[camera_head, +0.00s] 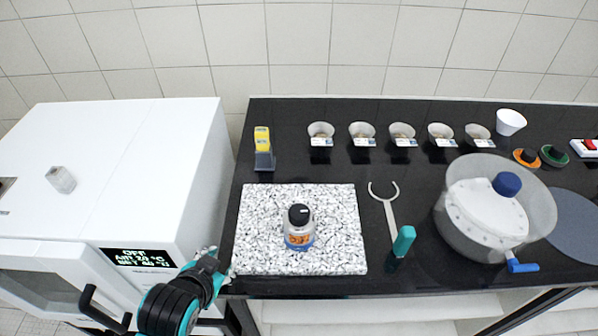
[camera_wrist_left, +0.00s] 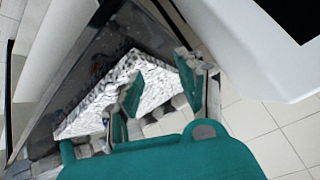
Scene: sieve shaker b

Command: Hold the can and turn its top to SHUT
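The can (camera_head: 300,238) stands upright on a speckled white-and-grey slab (camera_head: 258,215). It has a black top (camera_head: 299,213) with a small white mark, a clear body with an orange label, and a blue band at its base. I cannot read whether the top is at SHUT. My left gripper (camera_head: 222,264) is at the slab's front left corner, well apart from the can. In the left wrist view its teal fingers (camera_wrist_left: 157,92) are spread with nothing between them, and I cannot make out the can there. My right gripper is not in view.
A fork-ended tool (camera_head: 389,208) with a teal handle lies right of the slab. A clear round bowl (camera_head: 455,235) with a blue knob stands further right. Several small cups (camera_head: 402,131) line the back. A white oven (camera_head: 150,150) borders the left; a yellow-topped block (camera_head: 263,150) stands behind the slab.

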